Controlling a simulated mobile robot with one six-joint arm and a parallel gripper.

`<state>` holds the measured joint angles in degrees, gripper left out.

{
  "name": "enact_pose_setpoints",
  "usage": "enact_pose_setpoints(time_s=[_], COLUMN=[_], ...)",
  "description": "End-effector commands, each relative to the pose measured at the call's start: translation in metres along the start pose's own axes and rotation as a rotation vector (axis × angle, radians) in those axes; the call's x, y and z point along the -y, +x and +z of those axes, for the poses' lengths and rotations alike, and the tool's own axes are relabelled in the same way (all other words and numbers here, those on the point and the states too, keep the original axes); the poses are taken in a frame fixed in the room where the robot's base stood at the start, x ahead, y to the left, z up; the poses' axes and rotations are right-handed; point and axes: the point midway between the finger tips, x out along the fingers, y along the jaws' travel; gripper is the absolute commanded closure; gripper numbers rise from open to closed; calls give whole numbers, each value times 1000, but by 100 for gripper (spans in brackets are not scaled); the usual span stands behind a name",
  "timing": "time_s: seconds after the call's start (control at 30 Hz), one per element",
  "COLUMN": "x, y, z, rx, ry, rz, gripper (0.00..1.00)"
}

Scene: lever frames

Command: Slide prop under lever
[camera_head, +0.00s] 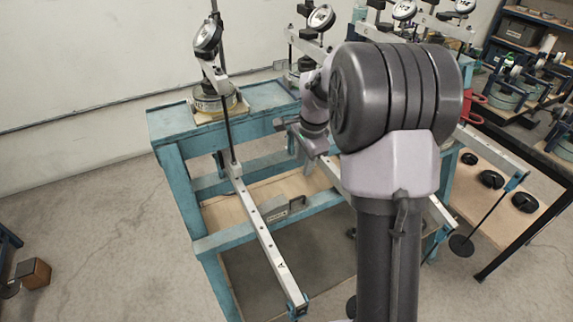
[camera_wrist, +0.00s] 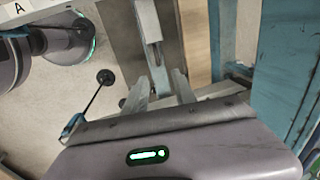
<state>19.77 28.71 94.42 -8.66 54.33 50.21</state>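My gripper (camera_wrist: 159,82) shows its two fingers apart in the wrist view, one on each side of a narrow grey metal piece (camera_wrist: 150,30). I cannot tell whether they touch it. In the head view my gripper (camera_head: 316,150) is over the teal frame, partly hidden by my arm. A lever (camera_head: 258,228) marked A slopes forward at the left, with a blue end. Another lever (camera_head: 492,150) runs to the right behind my arm. A grey bar (camera_wrist: 150,122) crosses the wrist view below the fingers. A small grey labelled block (camera_head: 290,209), possibly the prop, sits near the front beam.
The teal frame (camera_head: 222,243) has legs and beams around my gripper. Dial gauges (camera_head: 208,36) stand along the back. A black weight (camera_head: 461,246) hangs on a rod at the right. Black discs (camera_head: 490,179) lie on a board there. The floor at left is mostly clear.

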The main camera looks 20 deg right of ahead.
Motion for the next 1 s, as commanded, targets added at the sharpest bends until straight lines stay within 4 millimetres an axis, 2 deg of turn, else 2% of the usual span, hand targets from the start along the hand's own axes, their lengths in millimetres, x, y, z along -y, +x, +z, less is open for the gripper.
enact_pose_setpoints(time_s=[0.3, 0.5, 0.7, 1.0], x=[-2, -2, -1, -1], y=[94, 145, 166, 168], z=[1, 2, 1, 1], rx=[2, 2, 1, 1], ry=[-3, -4, -4, -4], rz=[3, 2, 0, 0], gripper=[67, 67, 67, 67])
